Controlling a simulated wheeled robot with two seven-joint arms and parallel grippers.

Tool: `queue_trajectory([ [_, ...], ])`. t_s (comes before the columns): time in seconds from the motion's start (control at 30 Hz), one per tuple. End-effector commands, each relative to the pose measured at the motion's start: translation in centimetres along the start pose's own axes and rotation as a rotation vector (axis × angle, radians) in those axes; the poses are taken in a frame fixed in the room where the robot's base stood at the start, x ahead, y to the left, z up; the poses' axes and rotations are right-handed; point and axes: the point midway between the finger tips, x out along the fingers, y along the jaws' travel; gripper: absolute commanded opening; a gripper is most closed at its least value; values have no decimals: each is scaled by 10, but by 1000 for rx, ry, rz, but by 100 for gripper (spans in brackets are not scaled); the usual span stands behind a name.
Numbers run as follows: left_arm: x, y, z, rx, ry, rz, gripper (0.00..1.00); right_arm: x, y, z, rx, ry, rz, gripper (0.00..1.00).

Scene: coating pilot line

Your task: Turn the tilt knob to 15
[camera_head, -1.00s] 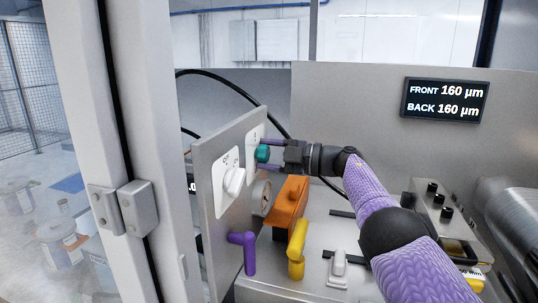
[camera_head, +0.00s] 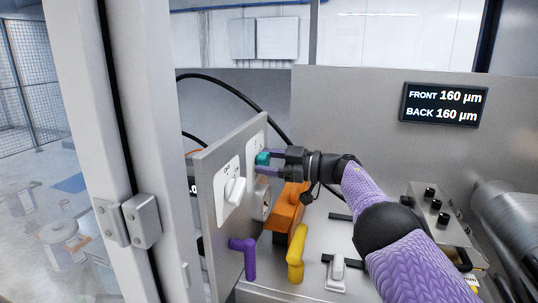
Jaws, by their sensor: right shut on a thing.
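A small teal knob (camera_head: 262,158) sticks out of a white plate near the far edge of the upright grey panel (camera_head: 206,185). My right gripper (camera_head: 264,163) is shut on the teal knob, with one purple finger above the other. A larger white knob (camera_head: 235,190) sits on a nearer white dial plate with marks too small to read. I cannot tell from lettering which knob is the tilt knob, and the teal knob's scale is mostly hidden. My left gripper is not in view.
A display (camera_head: 443,105) reads FRONT 160 µm and BACK 160 µm. A grey door frame (camera_head: 100,140) stands close on the left. A metal roller (camera_head: 510,225) lies at right.

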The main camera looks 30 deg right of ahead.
Motion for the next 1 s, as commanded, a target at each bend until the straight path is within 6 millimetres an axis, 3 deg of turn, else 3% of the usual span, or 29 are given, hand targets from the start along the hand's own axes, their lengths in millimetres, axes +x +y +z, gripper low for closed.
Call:
queue_trajectory([
  [0.1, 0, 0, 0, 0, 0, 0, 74, 0, 0, 0, 183, 1, 0, 0],
  [0.43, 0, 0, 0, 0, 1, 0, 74, 0, 0, 0, 288, 1, 0, 0],
  [0.6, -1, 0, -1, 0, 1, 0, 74, 0, 0, 1, 789, -1, 0, 0],
  [0.73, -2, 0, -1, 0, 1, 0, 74, 0, -1, 1, 1043, 0, 0, 0],
  [0.97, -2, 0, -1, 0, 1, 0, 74, 0, -1, 1, 1088, 0, -1, 0],
  [1.0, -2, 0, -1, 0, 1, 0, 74, 0, -1, 1, 1087, 0, -1, 66],
])
